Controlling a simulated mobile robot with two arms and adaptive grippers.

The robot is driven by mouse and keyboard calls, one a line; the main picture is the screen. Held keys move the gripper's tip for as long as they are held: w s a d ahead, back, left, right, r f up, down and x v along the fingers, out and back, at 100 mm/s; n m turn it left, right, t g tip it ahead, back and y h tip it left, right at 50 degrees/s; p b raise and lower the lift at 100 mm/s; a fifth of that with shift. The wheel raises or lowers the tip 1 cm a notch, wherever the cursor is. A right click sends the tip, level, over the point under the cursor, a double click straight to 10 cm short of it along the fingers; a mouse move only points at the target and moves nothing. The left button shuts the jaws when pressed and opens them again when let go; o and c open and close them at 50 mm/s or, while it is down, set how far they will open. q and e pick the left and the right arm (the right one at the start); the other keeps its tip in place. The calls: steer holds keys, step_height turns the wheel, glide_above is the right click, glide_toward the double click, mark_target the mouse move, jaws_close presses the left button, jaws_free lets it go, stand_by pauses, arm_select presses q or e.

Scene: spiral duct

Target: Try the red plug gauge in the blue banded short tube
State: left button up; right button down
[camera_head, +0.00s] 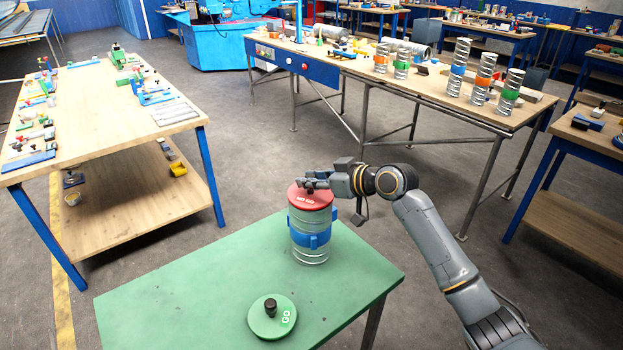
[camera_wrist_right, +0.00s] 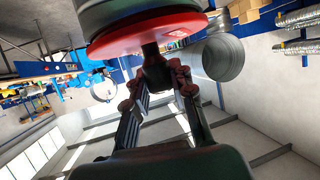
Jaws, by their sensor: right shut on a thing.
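The red plug gauge (camera_head: 311,203), marked with white letters, sits at the mouth of the blue banded short tube (camera_head: 310,241) and covers its top. The tube stands upright on the green table. My right gripper (camera_head: 317,182) is above the gauge, shut on its dark knob. In the right wrist view the red disc (camera_wrist_right: 140,36) shows with the knob between the fingers (camera_wrist_right: 165,76). How far the plug goes into the tube is hidden. My left gripper is not in view.
A green GO gauge (camera_head: 272,318) with a black knob lies at the front of the green table (camera_head: 180,290). A wooden bench (camera_head: 440,92) behind holds several banded spiral tubes. Another bench (camera_head: 110,100) with tools stands at the left. Open floor separates them.

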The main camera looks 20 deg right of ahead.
steer(key=shift+f, duration=0.2)
stand_by(0.5)
steer(key=c, duration=1.1)
jaws_free()
steer(key=shift+o, duration=0.2)
steer(key=shift+f, duration=0.1)
steer(key=v, duration=1.2)
